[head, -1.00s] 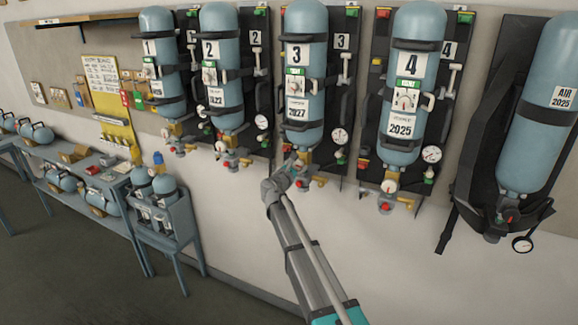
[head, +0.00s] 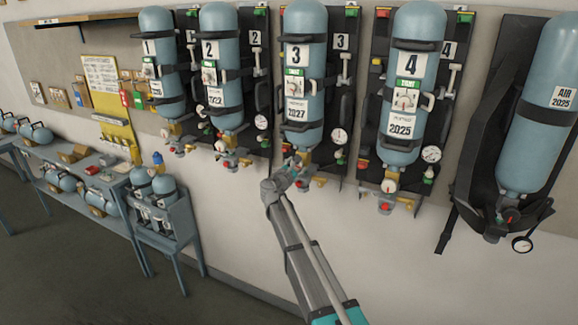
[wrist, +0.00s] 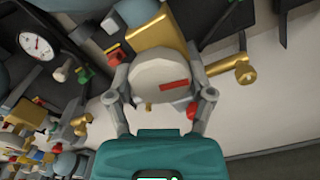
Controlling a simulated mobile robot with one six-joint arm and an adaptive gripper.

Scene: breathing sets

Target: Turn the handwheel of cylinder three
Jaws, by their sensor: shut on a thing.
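Cylinder three (head: 303,120) is a light blue bottle strapped upright to a black wall board, with a "3" label and a "2027" label. Its brass valve (wrist: 161,33) is at the bottom end. In the wrist view, a round grey handwheel (wrist: 160,72) with a red mark on its face sits in front of the brass valve. My gripper (wrist: 162,88) has one finger on each side of the handwheel and is shut on it. In the head view, my gripper (head: 292,172) is just below the cylinder and hides most of the handwheel.
A brass outlet (wrist: 238,70) sticks out close to the right finger. A round gauge (wrist: 36,44) shows at the upper left. Cylinder two (head: 220,50) and cylinder four (head: 413,150) hang on either side. The wall below is clear.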

